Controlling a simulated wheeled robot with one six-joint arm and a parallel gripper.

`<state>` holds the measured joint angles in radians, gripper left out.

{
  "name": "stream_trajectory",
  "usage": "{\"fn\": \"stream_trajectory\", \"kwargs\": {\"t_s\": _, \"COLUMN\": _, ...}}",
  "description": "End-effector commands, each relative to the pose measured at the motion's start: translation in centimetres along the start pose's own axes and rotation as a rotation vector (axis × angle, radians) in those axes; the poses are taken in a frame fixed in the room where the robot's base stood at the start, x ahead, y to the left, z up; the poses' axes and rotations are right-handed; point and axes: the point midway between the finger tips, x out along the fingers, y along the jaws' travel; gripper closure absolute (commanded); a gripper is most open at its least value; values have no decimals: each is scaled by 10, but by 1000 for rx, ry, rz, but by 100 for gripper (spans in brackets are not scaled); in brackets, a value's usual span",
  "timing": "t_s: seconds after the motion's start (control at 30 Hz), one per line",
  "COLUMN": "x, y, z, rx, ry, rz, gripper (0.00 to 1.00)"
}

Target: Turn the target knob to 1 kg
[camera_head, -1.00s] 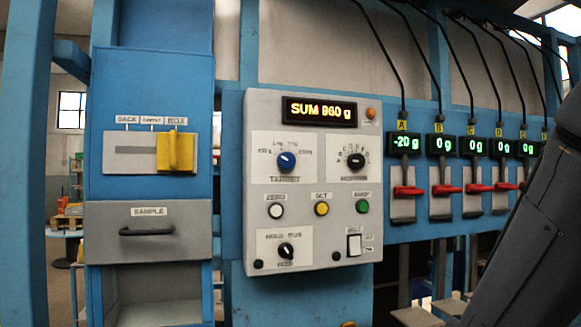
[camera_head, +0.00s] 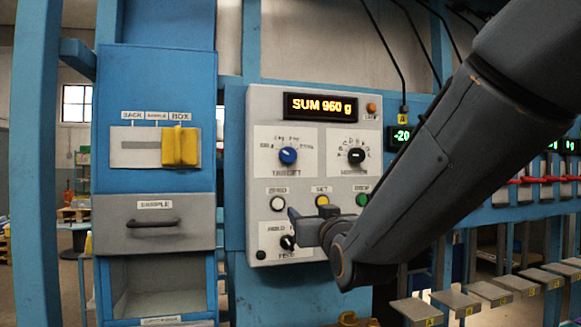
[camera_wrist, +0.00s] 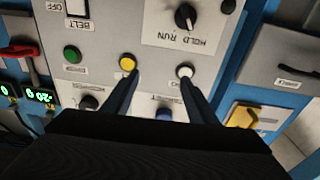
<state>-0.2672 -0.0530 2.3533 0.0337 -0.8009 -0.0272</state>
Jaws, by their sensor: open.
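The blue target knob (camera_head: 288,155) is on the grey control panel (camera_head: 262,107), upper left, under the display (camera_head: 320,106) reading "SUM 960 g". Its scale marks are too small to read surely, and I cannot tell its exact setting. In the wrist view, which is upside down, the blue knob (camera_wrist: 164,114) shows between the two fingers, partly hidden by the gripper body. My gripper (camera_wrist: 162,88) is open and empty, its fingers apart in front of the panel. In the head view my gripper (camera_head: 300,222) is below the target knob, near the feed knob (camera_head: 288,243).
A black hopper knob (camera_head: 356,156) sits right of the target knob. White (camera_head: 277,203), yellow (camera_head: 322,200) and green (camera_head: 362,199) buttons lie below. A yellow slider (camera_head: 180,147) and sample drawer (camera_head: 153,222) are at left. Red levers (camera_head: 540,180) are at right.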

Motion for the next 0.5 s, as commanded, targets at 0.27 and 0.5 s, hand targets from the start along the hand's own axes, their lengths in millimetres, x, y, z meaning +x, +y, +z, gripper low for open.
{"fn": "stream_trajectory", "kwargs": {"t_s": 0.27, "x": -4, "y": -27, "z": -94, "rx": 10, "ry": 306, "rz": -35, "gripper": 47}}
{"fn": "stream_trajectory", "kwargs": {"t_s": 0.5, "x": 20, "y": -28, "z": -108, "rx": 11, "ry": 323, "rz": -36, "gripper": 47}}
